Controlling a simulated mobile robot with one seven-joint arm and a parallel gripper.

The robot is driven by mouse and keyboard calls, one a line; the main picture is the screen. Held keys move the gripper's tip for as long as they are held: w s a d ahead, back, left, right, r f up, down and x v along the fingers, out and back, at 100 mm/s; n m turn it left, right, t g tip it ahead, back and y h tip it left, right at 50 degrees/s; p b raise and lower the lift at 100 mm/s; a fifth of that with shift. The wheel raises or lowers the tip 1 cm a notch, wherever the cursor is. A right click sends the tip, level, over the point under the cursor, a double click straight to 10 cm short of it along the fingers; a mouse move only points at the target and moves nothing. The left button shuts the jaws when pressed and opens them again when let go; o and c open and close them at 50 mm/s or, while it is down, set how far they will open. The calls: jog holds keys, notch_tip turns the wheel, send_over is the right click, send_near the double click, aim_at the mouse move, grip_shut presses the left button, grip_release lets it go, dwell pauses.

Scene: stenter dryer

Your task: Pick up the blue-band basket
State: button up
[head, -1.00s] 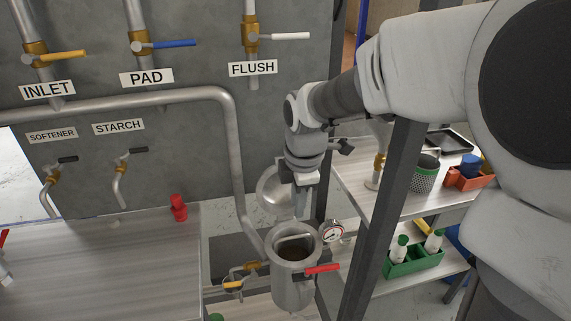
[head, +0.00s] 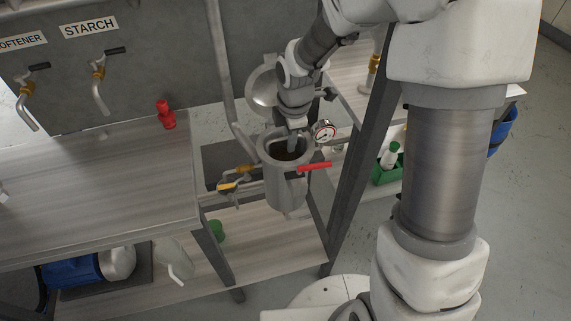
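My gripper (head: 292,142) points down into the open mouth of a round metal housing (head: 284,187). Its fingertips are at or just inside the rim, and I cannot tell whether they are open or shut. The inside of the housing is dark and partly hidden by the gripper. No blue band shows, so I cannot make out the blue-band basket in this view.
The round lid (head: 262,92) stands open behind the housing. A gauge (head: 323,131) and a red lever (head: 314,167) are at its right. A dark post (head: 362,160) stands close on the right. A red fitting (head: 165,114) is on the left table (head: 110,185).

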jog(key=shift+w+f, duration=0.25)
jog(key=shift+f, duration=1)
grip_shut()
jog(key=shift+r, duration=0.1)
dwell(0.3)
